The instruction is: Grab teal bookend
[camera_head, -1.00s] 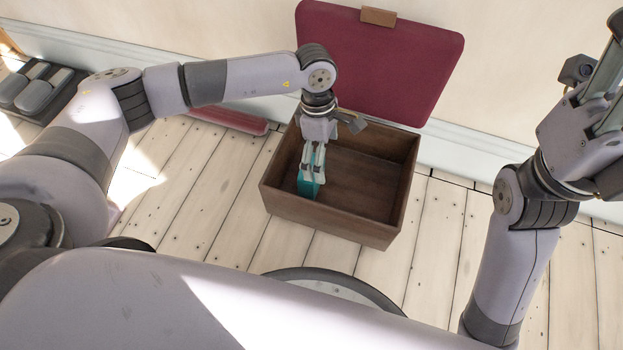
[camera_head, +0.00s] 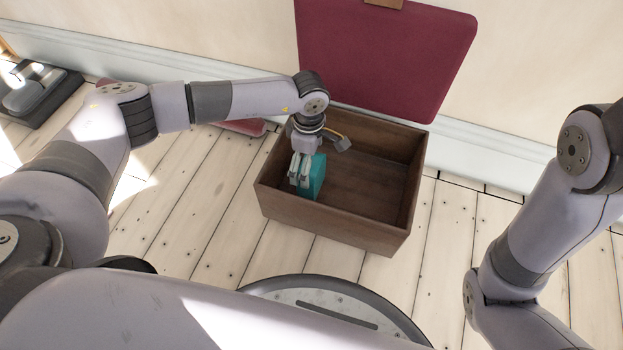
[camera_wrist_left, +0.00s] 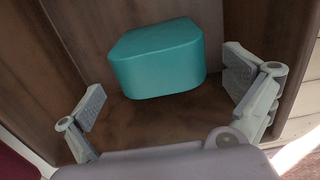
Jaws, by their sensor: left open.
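The teal bookend (camera_head: 317,176) stands inside the wooden box, near its left end and front wall. In the left wrist view the bookend (camera_wrist_left: 158,62) shows as a rounded teal block close to a brown wall. My left gripper (camera_head: 299,180) reaches down into the box beside the bookend and partly covers it. In the left wrist view my left gripper (camera_wrist_left: 165,98) is open, with its fingers wide apart and nothing between the pads. The bookend lies ahead of the fingers, apart from them. My right arm shows at the right, but its gripper is out of view.
The brown wooden box (camera_head: 335,233) sits on pale floorboards, its other inside space empty. A dark tray with grey items (camera_head: 35,95) lies at the far left. A red object (camera_head: 243,127) lies behind my left arm.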

